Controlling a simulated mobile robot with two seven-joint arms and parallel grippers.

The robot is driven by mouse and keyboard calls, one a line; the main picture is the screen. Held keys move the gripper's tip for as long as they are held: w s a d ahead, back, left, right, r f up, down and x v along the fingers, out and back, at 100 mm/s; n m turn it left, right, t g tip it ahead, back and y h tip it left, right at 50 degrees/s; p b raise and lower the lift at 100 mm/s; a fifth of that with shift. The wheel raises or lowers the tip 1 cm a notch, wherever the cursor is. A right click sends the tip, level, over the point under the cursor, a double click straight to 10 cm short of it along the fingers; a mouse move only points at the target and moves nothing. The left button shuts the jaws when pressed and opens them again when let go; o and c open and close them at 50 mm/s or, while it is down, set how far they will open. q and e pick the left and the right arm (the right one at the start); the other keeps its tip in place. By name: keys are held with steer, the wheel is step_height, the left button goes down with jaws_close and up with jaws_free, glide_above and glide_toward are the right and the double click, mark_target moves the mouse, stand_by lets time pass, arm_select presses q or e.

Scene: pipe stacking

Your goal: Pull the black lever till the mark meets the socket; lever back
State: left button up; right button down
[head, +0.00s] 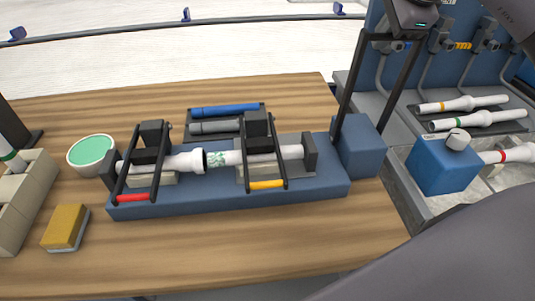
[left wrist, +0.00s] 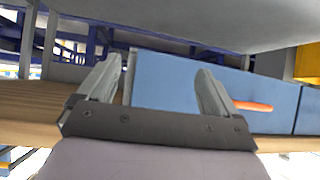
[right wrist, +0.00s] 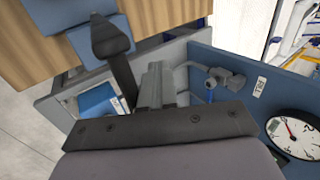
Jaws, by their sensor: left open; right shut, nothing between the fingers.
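The black lever (head: 347,90) is a tall two-bar frame rising from a blue block (head: 361,148) at the right end of the blue fixture (head: 230,200). My right gripper (head: 412,18) is at the lever's top; its fingers are shut and empty in the right wrist view (right wrist: 155,85), beside a dark bar. A white socket pipe (head: 185,162) and a second white pipe (head: 292,152) lie in line in the fixture. Green marking (head: 218,158) shows just right of the socket's dark ring (head: 200,158). My left gripper (left wrist: 155,95) is open in the left wrist view, outside the head view.
Clamps with a red handle (head: 133,198) and a yellow handle (head: 267,185) straddle the pipes. A green-filled bowl (head: 91,152) and a yellow sponge (head: 64,226) stand at left. More pipes (head: 462,104) lie at right. The table's front is clear.

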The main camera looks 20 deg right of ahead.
steer(key=shift+s+a+f+b, duration=0.1)
steer(key=shift+s+a+b, duration=0.1)
steer(key=shift+s, duration=0.4)
steer(key=shift+s+a+f+b, duration=0.1)
steer(key=shift+s+a+b, duration=0.1)
steer(key=shift+s, duration=0.4)
steer(key=shift+s+a+b, duration=0.15)
steer(key=shift+s+b, duration=0.05)
steer(key=shift+s, duration=0.4)
steer(key=shift+s+f, duration=0.1)
steer(key=shift+s+a+f+b, duration=0.2)
steer(key=shift+s+b, duration=0.15)
steer(key=shift+s, duration=0.3)
steer(key=shift+s+a+f+b, duration=0.25)
steer(key=shift+s+b, duration=0.15)
steer(key=shift+s, duration=0.25)
steer(key=shift+s+a+f+b, duration=0.2)
steer(key=shift+s+b, duration=0.15)
steer(key=shift+s, duration=0.3)
steer(key=shift+r, duration=0.1)
steer(key=shift+s, duration=0.1)
